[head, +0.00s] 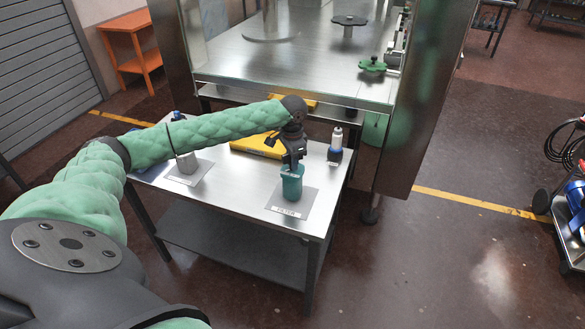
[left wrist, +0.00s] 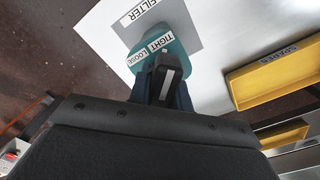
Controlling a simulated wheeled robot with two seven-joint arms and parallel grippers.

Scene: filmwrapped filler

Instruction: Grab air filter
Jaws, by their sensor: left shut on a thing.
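The air filter (head: 291,187) is a teal cylinder standing upright near the front right corner of a metal table (head: 240,196). It is on or just over a grey mat (head: 294,203) with a "FILTER" label. My left gripper (head: 290,168) points down from above and is shut on the top of the filter. In the left wrist view the filter (left wrist: 178,55) shows "TIGHT" and "LOOSE" labels, and my left gripper (left wrist: 166,80) covers part of it. I cannot tell if the filter touches the mat. My right gripper is not in view.
A yellow tray (head: 257,146) lies behind the filter, and a white-topped bottle (head: 336,143) stands at the back right. A metal cylinder (head: 187,163) stands on another mat at the left. A large steel machine (head: 315,65) rises behind the table.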

